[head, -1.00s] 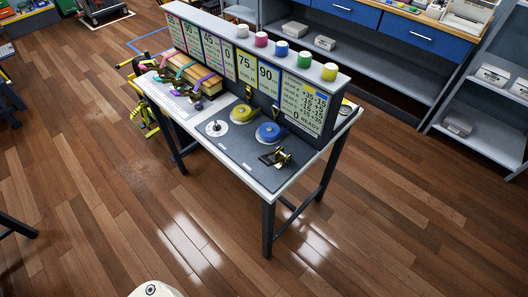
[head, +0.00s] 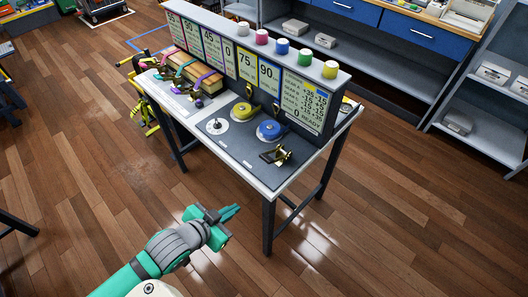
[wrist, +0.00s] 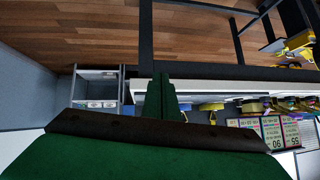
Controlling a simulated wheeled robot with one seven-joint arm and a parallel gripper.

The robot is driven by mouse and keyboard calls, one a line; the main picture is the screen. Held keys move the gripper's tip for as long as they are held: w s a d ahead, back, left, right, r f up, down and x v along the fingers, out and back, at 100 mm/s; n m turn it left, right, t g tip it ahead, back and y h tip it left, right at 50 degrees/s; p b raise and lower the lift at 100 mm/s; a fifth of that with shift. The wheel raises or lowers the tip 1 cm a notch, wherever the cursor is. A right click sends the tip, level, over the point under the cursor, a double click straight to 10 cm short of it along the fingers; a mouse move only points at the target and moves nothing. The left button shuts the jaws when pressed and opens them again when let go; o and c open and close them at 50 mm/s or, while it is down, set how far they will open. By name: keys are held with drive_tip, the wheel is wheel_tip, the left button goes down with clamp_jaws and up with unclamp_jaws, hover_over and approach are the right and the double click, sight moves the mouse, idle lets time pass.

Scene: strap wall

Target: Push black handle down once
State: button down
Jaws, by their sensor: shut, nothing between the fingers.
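A gold and black ratchet buckle (head: 276,154) lies on the grey mat near the bench's front right corner. Its dark part looks like the black handle, but it is too small to tell its exact position. My teal gripper (head: 229,213) is in front of the bench, apart from it and left of its near leg. The fingers are together with nothing between them. In the wrist view, the dark green fingers (wrist: 160,97) point toward the bench edge; the ratchet buckle cannot be made out there.
The bench (head: 245,186) carries a blue strap roll (head: 270,131), a yellow strap roll (head: 242,112) and a white disc (head: 217,126). An upright board (head: 305,102) with number cards stands along its back. Grey shelves (head: 481,120) are at right. The floor in front is clear.

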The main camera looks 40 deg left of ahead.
drive_tip(key=w+r+h, duration=0.1)
drive_tip(key=w+r, duration=0.4)
drive_tip(key=r, duration=0.5)
drive_tip(key=w+a+r, duration=0.1)
drive_tip(key=w+r, duration=0.5)
drive_tip(key=r, duration=0.5)
drive_tip(key=shift+w+a+g+h, duration=0.2)
drive_tip(key=shift+a+g+h, duration=0.05)
drive_tip(key=shift+g+h, duration=0.15)
hover_over(265, 158)
drive_tip(key=w, duration=0.2)
wheel_tip(265, 158, down, 7)
drive_tip(key=shift+s+r, duration=0.15)
drive_tip(key=shift+r, duration=0.05)
drive_tip(key=f, duration=0.1)
drive_tip(key=s+f, duration=0.1)
drive_tip(key=shift+s+a+f, duration=0.1)
drive_tip(key=shift+f, duration=0.2)
drive_tip(key=shift+s+f, duration=0.3)
drive_tip(key=shift+f, duration=0.25)
drive_tip(key=shift+f, duration=0.1)
